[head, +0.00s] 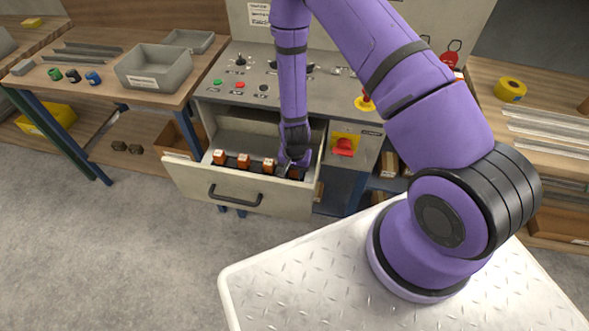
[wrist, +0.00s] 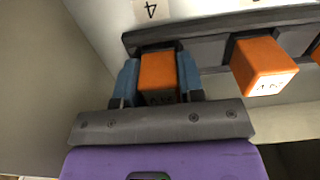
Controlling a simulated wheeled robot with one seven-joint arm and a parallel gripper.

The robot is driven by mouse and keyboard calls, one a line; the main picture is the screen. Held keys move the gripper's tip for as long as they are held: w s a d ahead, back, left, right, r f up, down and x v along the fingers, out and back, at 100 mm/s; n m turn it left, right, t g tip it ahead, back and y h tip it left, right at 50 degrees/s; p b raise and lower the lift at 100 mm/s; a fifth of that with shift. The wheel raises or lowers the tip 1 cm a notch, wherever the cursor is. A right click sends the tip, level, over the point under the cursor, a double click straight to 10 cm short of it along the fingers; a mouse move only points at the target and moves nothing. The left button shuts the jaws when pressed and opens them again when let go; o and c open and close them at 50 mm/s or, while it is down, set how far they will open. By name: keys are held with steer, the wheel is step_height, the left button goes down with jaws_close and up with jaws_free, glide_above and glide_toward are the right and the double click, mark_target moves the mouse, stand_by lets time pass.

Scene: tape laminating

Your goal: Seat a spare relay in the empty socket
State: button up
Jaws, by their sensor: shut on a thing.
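My gripper (wrist: 158,68) is shut on an orange relay (wrist: 158,78), with one blue finger on each side of it. The held relay's far end meets a dark socket (wrist: 148,50) on the rail below the label "4"; I cannot tell how deep it sits. In the head view my gripper (head: 293,160) reaches down into the right end of the open drawer (head: 205,183). A neighbouring orange relay (wrist: 262,68) stands in its own socket, and another is cut off at the right edge. Three other relays (head: 243,160) show in the drawer to the left of my gripper.
The drawer's side wall (wrist: 50,70) is close on the left in the wrist view. A red switch on a yellow plate (head: 344,145) is right of the drawer. Grey bins (head: 153,68) stand on the left bench. The floor before the drawer is clear.

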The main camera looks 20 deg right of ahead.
steer(key=o, duration=1.5)
steer(key=shift+r, duration=3.5)
